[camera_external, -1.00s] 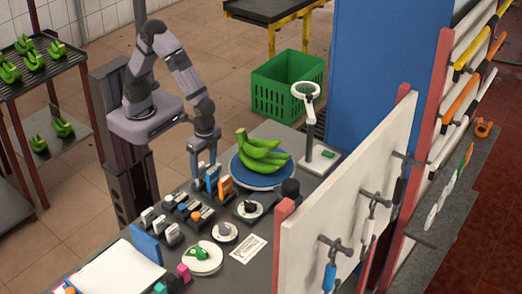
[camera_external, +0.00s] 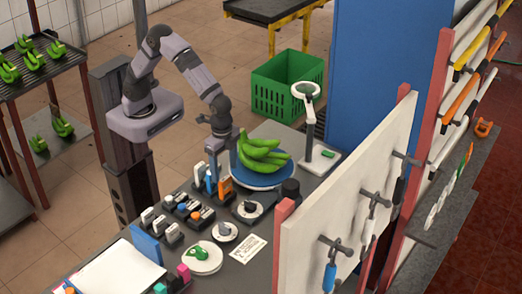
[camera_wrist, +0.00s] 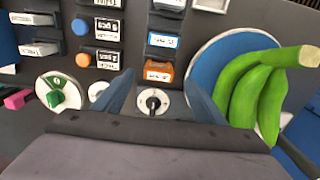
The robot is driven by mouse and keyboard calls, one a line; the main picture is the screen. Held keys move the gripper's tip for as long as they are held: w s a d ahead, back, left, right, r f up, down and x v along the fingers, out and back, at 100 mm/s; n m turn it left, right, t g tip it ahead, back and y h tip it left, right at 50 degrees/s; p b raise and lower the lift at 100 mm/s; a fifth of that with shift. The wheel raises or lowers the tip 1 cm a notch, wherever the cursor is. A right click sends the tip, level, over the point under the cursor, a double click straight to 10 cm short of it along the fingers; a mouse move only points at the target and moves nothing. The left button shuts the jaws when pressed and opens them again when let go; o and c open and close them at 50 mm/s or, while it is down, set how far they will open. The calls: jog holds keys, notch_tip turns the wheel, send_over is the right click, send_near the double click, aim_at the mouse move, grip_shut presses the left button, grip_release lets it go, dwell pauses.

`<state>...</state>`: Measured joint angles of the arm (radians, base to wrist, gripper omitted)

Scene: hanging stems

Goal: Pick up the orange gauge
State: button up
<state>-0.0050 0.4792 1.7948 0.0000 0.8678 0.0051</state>
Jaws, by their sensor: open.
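The orange gauge (camera_external: 225,188) stands upright at the near end of a short row on the bench, beside a blue gauge (camera_external: 211,181). In the wrist view the orange gauge (camera_wrist: 157,73) shows its orange top and white label, just beyond the space between my fingers. My gripper (camera_external: 213,172) is above the row, pointing down, close to the gauges. In the wrist view my gripper (camera_wrist: 160,95) has its two blue-grey fingers wide apart with nothing held between them.
Green bananas (camera_external: 260,153) on a blue round plate (camera_external: 262,178) stand close to the right of the row. A small white dial (camera_wrist: 152,103) lies between the fingers in the wrist view. More labelled blocks (camera_external: 189,208) stand to the left. A white panel (camera_external: 330,200) borders the bench.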

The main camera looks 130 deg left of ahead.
aim_at(224, 178)
jog(key=shift+d+f+p, duration=0.1)
jog(key=shift+f+p, duration=1.25)
jog(key=shift+f, duration=1.25)
jog(key=shift+c, duration=0.6)
jog(key=c, duration=1)
